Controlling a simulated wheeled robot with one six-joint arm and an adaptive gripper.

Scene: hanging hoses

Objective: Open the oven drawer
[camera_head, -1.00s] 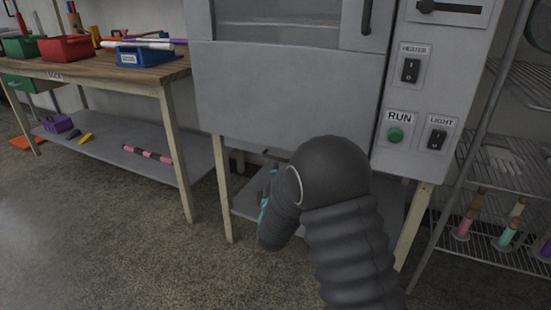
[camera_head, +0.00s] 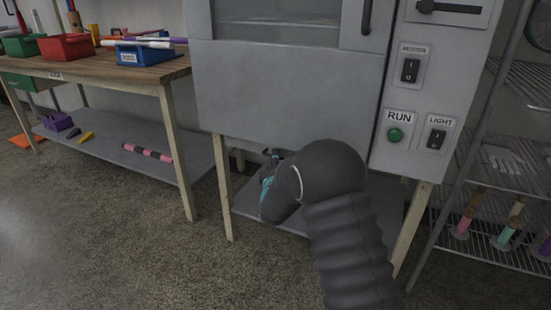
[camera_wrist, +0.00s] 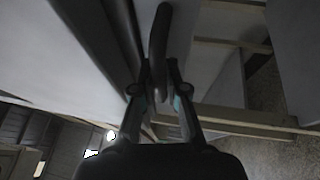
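The grey oven (camera_head: 290,80) stands closed on wooden legs, with its broad front panel flush. In the wrist view a dark curved handle bar (camera_wrist: 159,45) runs down between the two fingers of my gripper (camera_wrist: 159,80). The fingers look apart, one on each side of the bar, and I see no clear grip on it. In the head view my gripper (camera_head: 268,173) is small and teal-tinged below the oven's lower edge, partly hidden by my own dark wrist. No drawer shows pulled out, and its front is hard to make out.
A wooden workbench (camera_head: 120,77) with red and blue bins stands to the left. Switches and a green RUN button (camera_head: 395,135) are on the oven's right side. A wire rack (camera_head: 500,160) stands close on the right. The floor (camera_head: 110,230) at front left is clear.

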